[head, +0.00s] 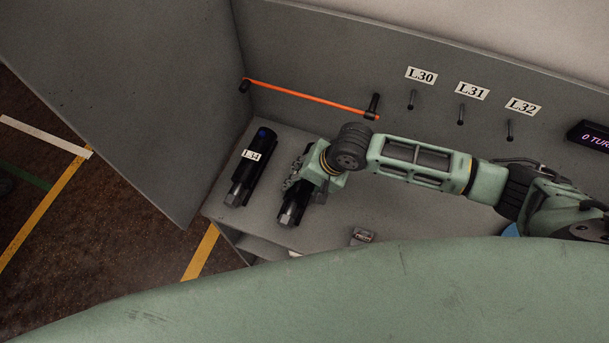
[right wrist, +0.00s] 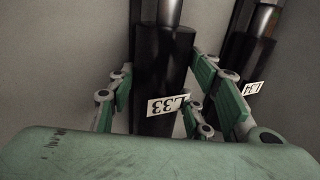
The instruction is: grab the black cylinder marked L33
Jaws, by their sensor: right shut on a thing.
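The black cylinder marked L33 (head: 289,214) lies on the grey shelf, partly hidden under my right gripper (head: 307,180) in the head view. In the right wrist view the L33 cylinder (right wrist: 160,75) runs between the green fingers of my right gripper (right wrist: 155,110), its white label upside down. The right gripper is shut on this cylinder. A second black cylinder marked L34 (head: 243,181) lies to its left in the head view, and shows at the right in the right wrist view (right wrist: 240,65). My left gripper is not in view.
The grey shelf (head: 345,205) is mostly bare to the right of the cylinders. A small box (head: 362,236) sits near its front edge. Labelled pegs L30, L31 and L32 (head: 523,106) stick out farther right.

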